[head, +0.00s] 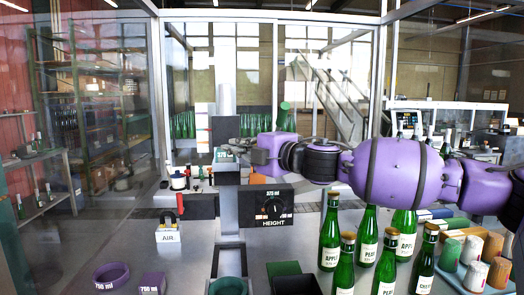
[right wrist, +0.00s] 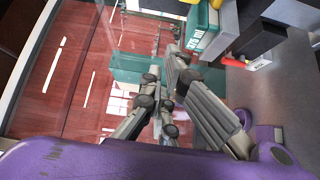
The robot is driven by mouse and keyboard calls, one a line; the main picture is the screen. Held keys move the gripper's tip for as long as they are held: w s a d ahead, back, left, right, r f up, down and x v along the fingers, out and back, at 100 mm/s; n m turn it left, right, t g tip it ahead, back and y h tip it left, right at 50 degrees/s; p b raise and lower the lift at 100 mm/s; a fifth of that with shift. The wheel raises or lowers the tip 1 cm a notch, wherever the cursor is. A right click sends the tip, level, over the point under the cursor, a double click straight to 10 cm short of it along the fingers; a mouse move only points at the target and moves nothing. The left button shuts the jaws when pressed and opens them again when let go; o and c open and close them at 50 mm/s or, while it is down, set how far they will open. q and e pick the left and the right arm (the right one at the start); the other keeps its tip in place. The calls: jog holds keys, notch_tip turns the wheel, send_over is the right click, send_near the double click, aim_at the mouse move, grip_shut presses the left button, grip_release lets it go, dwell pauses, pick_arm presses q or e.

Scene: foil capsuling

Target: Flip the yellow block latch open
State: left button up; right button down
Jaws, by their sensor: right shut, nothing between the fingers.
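The piece that best fits the yellow block latch is a small yellow part (head: 168,214) beside a red upright handle (head: 180,204) on the white AIR plate (head: 168,236). My right gripper (head: 258,154) is shut and empty beside the machine column, above the HEIGHT dial and up and right of the AIR plate. Its closed fingers (right wrist: 168,82) point away from the wrist camera. The latch's exact position is too small to tell. My left gripper is not in view.
The HEIGHT dial box (head: 272,206) sits below my right gripper. A purple ring (head: 112,272) and purple block (head: 152,282) lie at front left. The table around the AIR plate looks clear.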

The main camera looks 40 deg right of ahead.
pick_arm(q)
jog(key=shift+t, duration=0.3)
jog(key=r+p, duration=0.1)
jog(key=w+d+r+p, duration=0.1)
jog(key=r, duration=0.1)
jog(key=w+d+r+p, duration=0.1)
jog(key=p, duration=0.1)
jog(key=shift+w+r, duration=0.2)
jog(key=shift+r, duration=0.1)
pick_arm(e)
jog(key=s+d, duration=0.3)
jog(key=s, duration=0.6)
jog(key=shift+s, duration=0.35)
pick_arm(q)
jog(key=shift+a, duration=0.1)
pick_arm(e)
jog(key=shift+f, duration=0.1)
